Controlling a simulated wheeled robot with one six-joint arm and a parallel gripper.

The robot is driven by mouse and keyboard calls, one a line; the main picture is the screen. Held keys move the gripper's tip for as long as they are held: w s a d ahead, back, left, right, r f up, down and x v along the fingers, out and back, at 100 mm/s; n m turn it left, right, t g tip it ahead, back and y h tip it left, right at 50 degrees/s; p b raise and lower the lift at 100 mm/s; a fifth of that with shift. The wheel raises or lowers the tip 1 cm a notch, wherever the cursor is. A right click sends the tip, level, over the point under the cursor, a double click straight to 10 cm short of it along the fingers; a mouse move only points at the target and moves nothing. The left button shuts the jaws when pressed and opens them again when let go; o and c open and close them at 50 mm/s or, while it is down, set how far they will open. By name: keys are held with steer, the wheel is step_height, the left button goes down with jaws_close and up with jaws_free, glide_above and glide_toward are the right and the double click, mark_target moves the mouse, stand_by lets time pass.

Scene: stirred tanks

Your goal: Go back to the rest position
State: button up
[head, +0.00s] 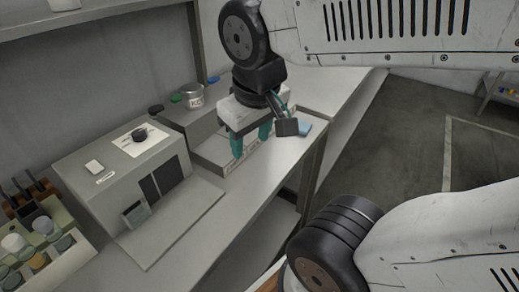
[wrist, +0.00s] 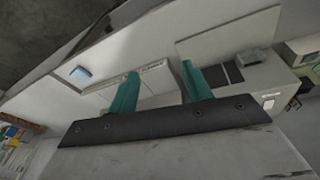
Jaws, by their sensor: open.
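My gripper (head: 251,143) is in the upper middle of the head view, above the bench and in front of a low grey box. Its two teal fingers point down and stand apart with nothing between them. In the wrist view my gripper (wrist: 158,82) also shows open and empty, with the bench and boxes beyond its fingertips. My white arm reaches in from the right of the head view.
A grey box unit (head: 117,172) with dark slots stands on the bench left of my gripper. A rack of capped jars (head: 40,258) is at lower left. A clear jar (head: 192,96) and a blue item (head: 304,128) are near my gripper. The floor (head: 400,130) at right is open.

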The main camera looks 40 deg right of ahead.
steer(key=shift+g+y, duration=0.5)
steer(key=shift+g, duration=0.3)
steer(key=s, duration=0.2)
steer(key=s+a, duration=0.1)
steer(key=s, duration=0.1)
steer(key=shift+s+a, duration=0.1)
steer(key=shift+a, duration=0.1)
